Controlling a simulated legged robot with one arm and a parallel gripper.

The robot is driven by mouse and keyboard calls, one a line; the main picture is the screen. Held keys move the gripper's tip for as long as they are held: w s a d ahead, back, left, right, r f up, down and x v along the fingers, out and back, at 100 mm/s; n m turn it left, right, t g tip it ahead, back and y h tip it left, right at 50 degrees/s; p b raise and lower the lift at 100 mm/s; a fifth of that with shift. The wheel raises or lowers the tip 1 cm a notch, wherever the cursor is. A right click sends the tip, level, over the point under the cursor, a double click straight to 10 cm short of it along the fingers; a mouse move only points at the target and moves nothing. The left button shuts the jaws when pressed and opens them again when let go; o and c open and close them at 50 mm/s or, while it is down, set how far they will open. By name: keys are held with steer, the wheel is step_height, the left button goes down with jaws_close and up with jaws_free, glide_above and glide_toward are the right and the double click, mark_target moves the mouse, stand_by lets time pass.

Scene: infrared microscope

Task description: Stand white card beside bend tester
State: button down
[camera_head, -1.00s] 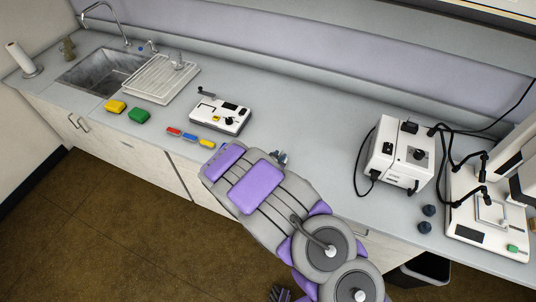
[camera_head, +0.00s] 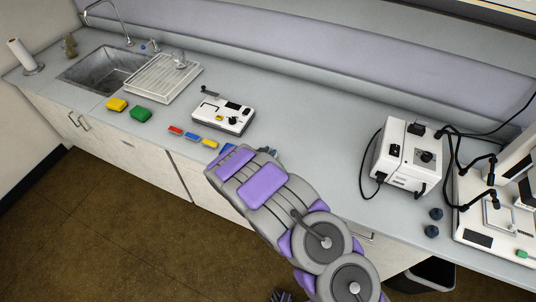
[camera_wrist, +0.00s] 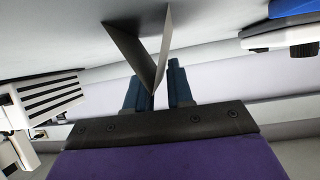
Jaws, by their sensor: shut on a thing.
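A pale folded card (camera_wrist: 137,52), V-shaped, shows in the wrist view between the blue fingers of my gripper (camera_wrist: 157,80). My gripper is shut on it near the fold, with its panels spreading toward the counter. In the head view the gripper's tips (camera_head: 270,151) show just past my arm at the counter's front; the card cannot be made out there. A low white device with black knobs and a lever (camera_head: 226,116), which looks like the bend tester, sits left of and behind my gripper. A white device edge (camera_wrist: 290,34) shows at right in the wrist view.
Red, blue and yellow small blocks (camera_head: 192,137) lie left of my arm. A cabled white box (camera_head: 402,165) stands right. The counter between is clear.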

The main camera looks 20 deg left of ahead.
steer(key=c, duration=0.9)
jaws_free()
steer(key=shift+d, duration=0.35)
steer(key=shift+c, duration=0.2)
steer(key=shift+a, duration=0.1)
steer(key=shift+s+a, duration=0.15)
steer(key=shift+s, duration=0.1)
steer(key=p+v, duration=0.2)
steer(key=v, duration=0.9)
steer(key=shift+s+r+p, duration=0.15)
steer(key=shift+s+p, duration=0.05)
steer(key=shift+p, duration=0.15)
